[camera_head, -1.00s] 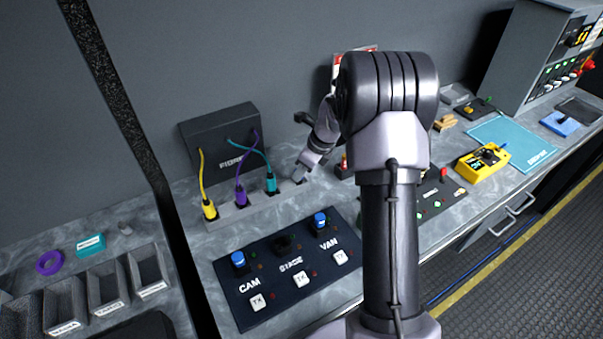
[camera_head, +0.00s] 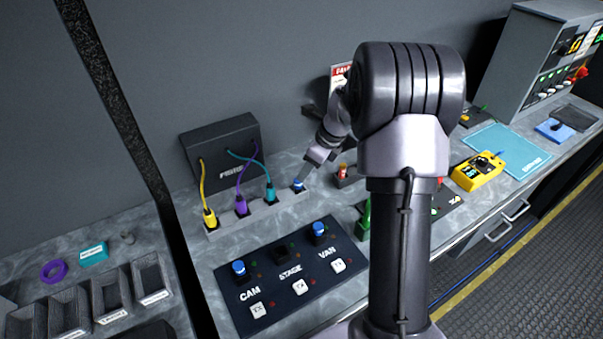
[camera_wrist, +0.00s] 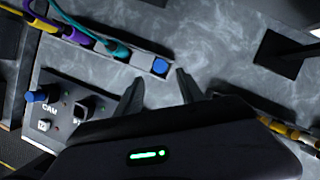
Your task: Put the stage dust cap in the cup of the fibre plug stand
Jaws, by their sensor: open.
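The blue stage dust cap (camera_head: 298,184) sits in the cup at the right end of the grey fibre plug stand (camera_head: 257,214). In the wrist view the cap (camera_wrist: 160,66) shows its blue top in the end position of the stand (camera_wrist: 122,57). My gripper (camera_head: 311,165) is just above and to the right of the cap, apart from it. In the wrist view both fingers of my gripper (camera_wrist: 160,86) are spread, with nothing between them. The STAGE port (camera_head: 282,252) on the dark panel is bare and dark.
Yellow, purple and teal plugs (camera_head: 270,193) fill the stand's other places, with cables from a black box (camera_head: 222,147) behind. The panel (camera_head: 290,285) in front carries blue CAM and VAN caps. A yellow meter (camera_head: 478,171) lies right.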

